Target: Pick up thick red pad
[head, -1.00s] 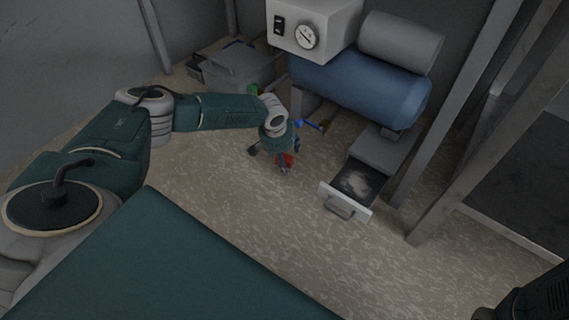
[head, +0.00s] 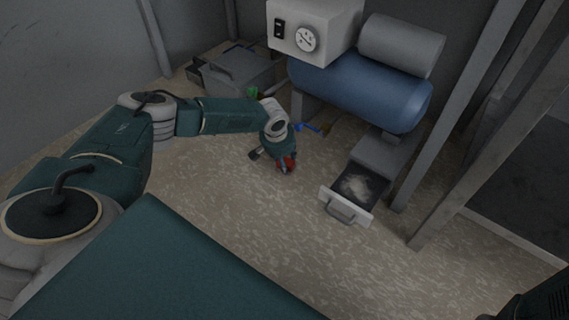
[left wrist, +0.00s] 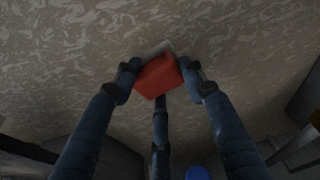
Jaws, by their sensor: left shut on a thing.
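I cannot tell from the pictures how far the pad is above the floor. My right gripper is not in view; only a dark part of my right arm shows at the lower right corner.
A blue tank machine (head: 355,88) with a gauge box stands at the back. Its open drawer (head: 343,205) juts out to the right of my left gripper. A grey box (head: 235,75), a green item (head: 252,92) and a blue item (head: 306,127) are behind. The front floor is clear.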

